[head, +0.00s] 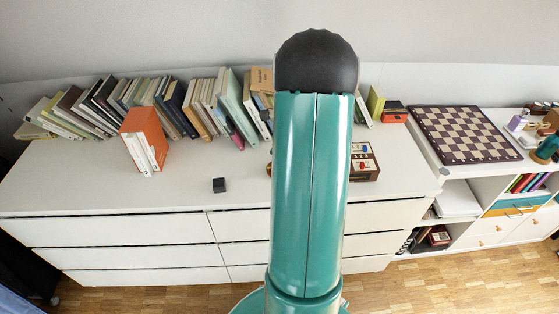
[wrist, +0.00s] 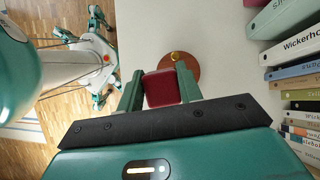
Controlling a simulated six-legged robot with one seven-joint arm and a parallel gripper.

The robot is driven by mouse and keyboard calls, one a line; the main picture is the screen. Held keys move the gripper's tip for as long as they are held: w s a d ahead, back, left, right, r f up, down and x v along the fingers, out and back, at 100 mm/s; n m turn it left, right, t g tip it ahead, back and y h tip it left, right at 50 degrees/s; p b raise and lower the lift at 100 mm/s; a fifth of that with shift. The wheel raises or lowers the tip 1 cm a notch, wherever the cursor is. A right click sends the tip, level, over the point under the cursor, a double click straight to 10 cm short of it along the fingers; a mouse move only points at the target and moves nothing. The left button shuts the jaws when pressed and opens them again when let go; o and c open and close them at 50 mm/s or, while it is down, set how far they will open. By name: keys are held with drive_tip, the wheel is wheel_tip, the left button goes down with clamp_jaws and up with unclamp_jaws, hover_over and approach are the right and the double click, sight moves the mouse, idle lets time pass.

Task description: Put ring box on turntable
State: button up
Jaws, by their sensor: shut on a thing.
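The ring box, a dark red block (wrist: 162,90), sits between the two green fingers of my gripper (wrist: 160,80) in the wrist view. My gripper is shut on it. The turntable, a round brown disc (wrist: 190,63), lies on the white top just beyond the box and partly behind it in that view. A small yellow thing (wrist: 175,56) is on or over the disc. I cannot tell whether the box touches the disc. In the head view my arm hides the gripper and the box, and nearly all of the turntable.
A white dresser (head: 80,190) carries a row of leaning books (head: 150,100) along the wall. A chessboard (head: 465,133) lies on the right-hand unit. The dresser's left front is clear.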

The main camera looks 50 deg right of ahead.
drive_tip(key=d+f, duration=0.1)
drive_tip(key=w+d+f, duration=0.1)
drive_tip(key=f, duration=0.1)
drive_tip(key=shift+w+d, duration=0.1)
drive_tip(key=shift+d, duration=0.05)
drive_tip(key=shift+f, duration=1.55)
drive_tip(key=shift+f, duration=0.2)
drive_tip(key=o, duration=1)
drive_tip(key=shift+c, duration=0.2)
